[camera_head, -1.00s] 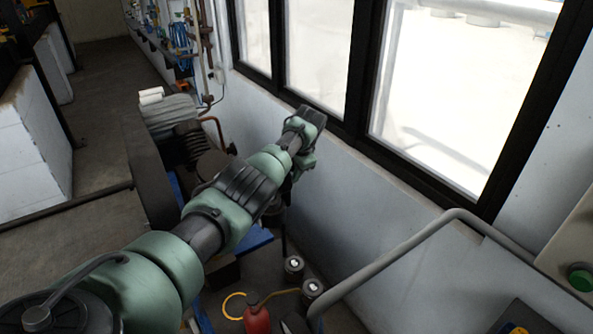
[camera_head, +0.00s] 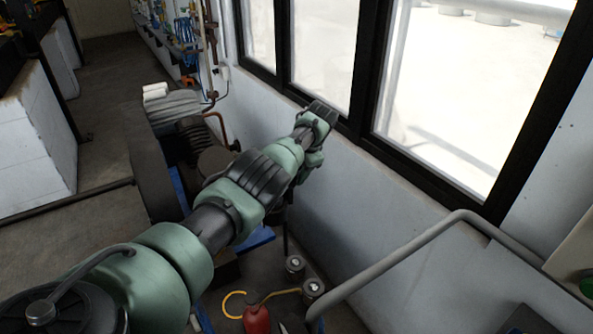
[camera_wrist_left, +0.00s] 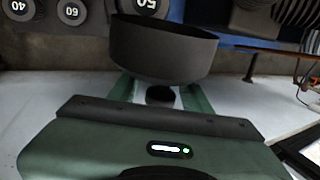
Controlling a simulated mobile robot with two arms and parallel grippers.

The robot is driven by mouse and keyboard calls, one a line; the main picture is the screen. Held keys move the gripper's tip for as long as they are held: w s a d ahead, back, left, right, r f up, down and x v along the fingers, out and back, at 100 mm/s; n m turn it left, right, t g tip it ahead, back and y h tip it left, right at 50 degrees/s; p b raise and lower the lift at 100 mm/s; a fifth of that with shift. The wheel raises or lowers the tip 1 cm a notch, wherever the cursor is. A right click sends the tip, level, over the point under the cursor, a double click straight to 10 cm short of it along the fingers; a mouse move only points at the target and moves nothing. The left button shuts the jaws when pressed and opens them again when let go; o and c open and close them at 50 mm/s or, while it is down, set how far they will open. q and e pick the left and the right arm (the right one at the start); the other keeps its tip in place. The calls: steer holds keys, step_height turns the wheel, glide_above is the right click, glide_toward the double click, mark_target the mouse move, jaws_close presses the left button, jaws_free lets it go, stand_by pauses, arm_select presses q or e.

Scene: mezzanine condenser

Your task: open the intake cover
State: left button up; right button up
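My left arm reaches in from the lower left in the head view, its wrist (camera_head: 315,125) bent beside the wall under the window. My right gripper is out of view.
A machine with dark cooling fins (camera_head: 196,132) and a big dark wheel (camera_head: 155,170) stands left of my arm. A grey pipe rail (camera_head: 395,262) crosses the lower right. A red bottle (camera_head: 257,318) and weights (camera_head: 295,266) stand on the floor. Numbered discs (camera_wrist_left: 73,11) show in the wrist view.

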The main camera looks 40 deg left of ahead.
arm_select(q)
steer(key=shift+r, duration=0.1)
steer(key=shift+d+r, duration=0.1)
steer(key=shift+r, duration=0.15)
steer(key=v, duration=0.7)
steer(key=shift+p, duration=0.3)
steer(key=shift+d+r, duration=0.15)
steer(key=shift+r, duration=0.05)
steer(key=p+v, duration=0.8)
steer(key=shift+w+d+r+p, duration=0.15)
steer(key=shift+w+d+p, duration=0.3)
steer(key=shift+w, duration=0.35)
